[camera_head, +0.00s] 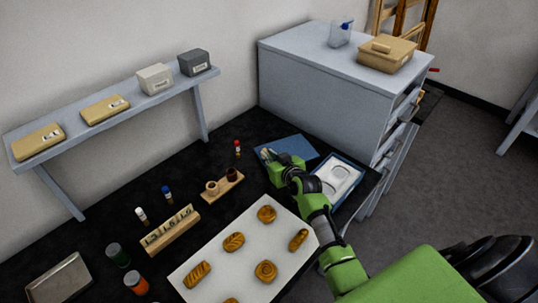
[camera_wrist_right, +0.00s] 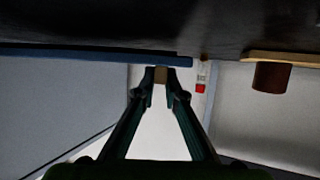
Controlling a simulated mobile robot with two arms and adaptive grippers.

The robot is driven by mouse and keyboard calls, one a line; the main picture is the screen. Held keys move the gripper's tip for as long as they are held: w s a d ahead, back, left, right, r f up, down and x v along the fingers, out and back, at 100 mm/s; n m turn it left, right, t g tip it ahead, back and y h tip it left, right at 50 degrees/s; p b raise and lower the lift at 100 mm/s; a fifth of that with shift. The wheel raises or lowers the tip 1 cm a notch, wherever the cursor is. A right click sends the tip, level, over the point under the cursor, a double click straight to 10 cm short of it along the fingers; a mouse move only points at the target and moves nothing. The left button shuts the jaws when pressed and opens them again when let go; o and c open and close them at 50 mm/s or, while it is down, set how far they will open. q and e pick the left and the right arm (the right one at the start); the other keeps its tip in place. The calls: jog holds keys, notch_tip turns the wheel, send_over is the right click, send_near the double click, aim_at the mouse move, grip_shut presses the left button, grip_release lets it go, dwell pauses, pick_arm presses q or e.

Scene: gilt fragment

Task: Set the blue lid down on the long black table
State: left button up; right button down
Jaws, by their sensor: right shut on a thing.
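The blue lid (camera_head: 298,145) is a flat, dark blue panel at the far right end of the long black table (camera_head: 214,162). My right gripper (camera_head: 270,155) is at the lid's left part, shut on it. In the right wrist view the lid (camera_wrist_right: 80,56) is seen edge-on, close to the black surface, with a small tan piece between the fingertips (camera_wrist_right: 160,76). I cannot tell whether the lid touches the table. My left gripper is not in view.
An open blue box (camera_head: 352,187) with white contents stands right of my gripper. A red-capped vial (camera_head: 237,148) and a wooden holder (camera_head: 222,187) stand to the left. A white tray of pastries (camera_head: 218,267) lies in front. A grey cabinet (camera_head: 320,85) stands behind.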

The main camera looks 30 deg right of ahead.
jog(key=shift+f+b, duration=0.3)
jog(key=shift+f, duration=0.15)
jog(key=shift+s+f, duration=0.1)
